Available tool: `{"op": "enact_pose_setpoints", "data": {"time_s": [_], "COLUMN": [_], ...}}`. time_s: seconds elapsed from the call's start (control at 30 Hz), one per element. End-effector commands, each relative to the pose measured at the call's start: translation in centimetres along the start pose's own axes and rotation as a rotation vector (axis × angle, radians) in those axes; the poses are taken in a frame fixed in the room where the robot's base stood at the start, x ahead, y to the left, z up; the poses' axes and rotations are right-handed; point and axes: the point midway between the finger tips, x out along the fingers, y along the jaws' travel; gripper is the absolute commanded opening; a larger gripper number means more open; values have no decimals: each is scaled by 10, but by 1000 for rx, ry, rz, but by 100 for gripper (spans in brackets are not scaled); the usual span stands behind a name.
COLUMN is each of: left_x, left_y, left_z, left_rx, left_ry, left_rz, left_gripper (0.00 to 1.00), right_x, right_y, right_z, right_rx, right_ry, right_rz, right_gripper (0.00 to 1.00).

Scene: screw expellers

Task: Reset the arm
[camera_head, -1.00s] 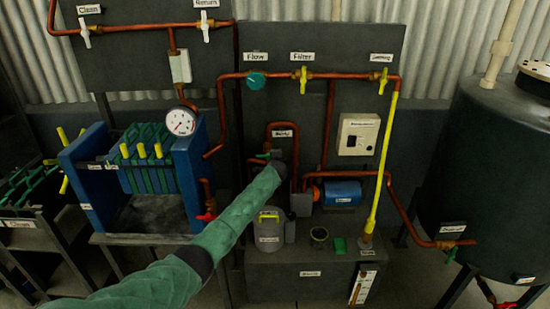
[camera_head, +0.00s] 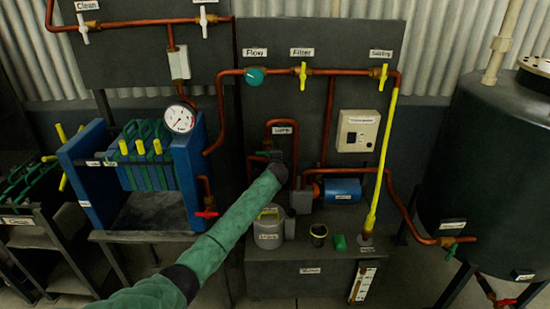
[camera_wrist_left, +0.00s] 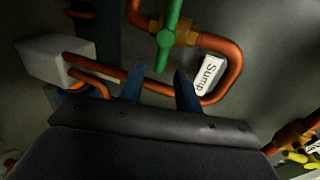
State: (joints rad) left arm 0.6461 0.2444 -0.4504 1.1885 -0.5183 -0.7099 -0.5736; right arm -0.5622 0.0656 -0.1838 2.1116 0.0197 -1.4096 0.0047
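My left arm, in a green sleeve, reaches from the lower left toward the copper pipework labelled Sump. My left gripper (camera_wrist_left: 160,88) shows in the left wrist view with its two dark blue fingers apart and nothing between them. A green valve handle (camera_wrist_left: 166,38) on a brass fitting stands just beyond the fingertips, apart from them in the picture. The white Sump label (camera_wrist_left: 210,74) is to its right. In the head view the gripper (camera_head: 276,157) is small and mostly hidden by my own wrist. My right gripper is in neither view.
A blue filter press (camera_head: 80,185) with a gauge (camera_head: 179,118) stands left. A grey lidded can (camera_head: 268,232), black cup (camera_head: 318,235) and green block (camera_head: 340,242) sit on the sump box. A blue motor (camera_head: 342,190) and dark tank (camera_head: 490,170) are to the right. Copper pipes surround the gripper.

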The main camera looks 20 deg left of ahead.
Motion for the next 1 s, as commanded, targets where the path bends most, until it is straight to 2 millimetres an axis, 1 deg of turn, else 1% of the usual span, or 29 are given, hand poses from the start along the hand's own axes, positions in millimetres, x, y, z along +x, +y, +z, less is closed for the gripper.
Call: {"op": "enact_pose_setpoints", "data": {"time_s": [0.1, 0.2, 0.43, 0.67, 0.77, 0.9, 1.0], "left_x": [-9, -13, -14, -14, -14, -16, -24], "left_y": [0, 0, 0, 0, 3, 12, 6], "left_z": [0, 0, 0, 0, 4, 13, 12], "left_rx": [-1, 0, 0, -24, -72, -182, -271], "left_ry": [0, 0, 0, -1, -23, -77, -102], "left_rz": [-1, 0, 0, 1, 15, 65, 92], "left_gripper": [34, 34, 34, 34, 34, 34, 34], "right_x": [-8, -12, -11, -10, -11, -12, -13], "right_y": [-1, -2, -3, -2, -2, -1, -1], "right_z": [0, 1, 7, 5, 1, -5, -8], "right_rx": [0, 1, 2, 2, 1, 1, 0], "right_ry": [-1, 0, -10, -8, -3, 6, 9], "right_rz": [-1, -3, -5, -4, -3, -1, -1], "right_gripper": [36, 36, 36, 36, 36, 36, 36]}}
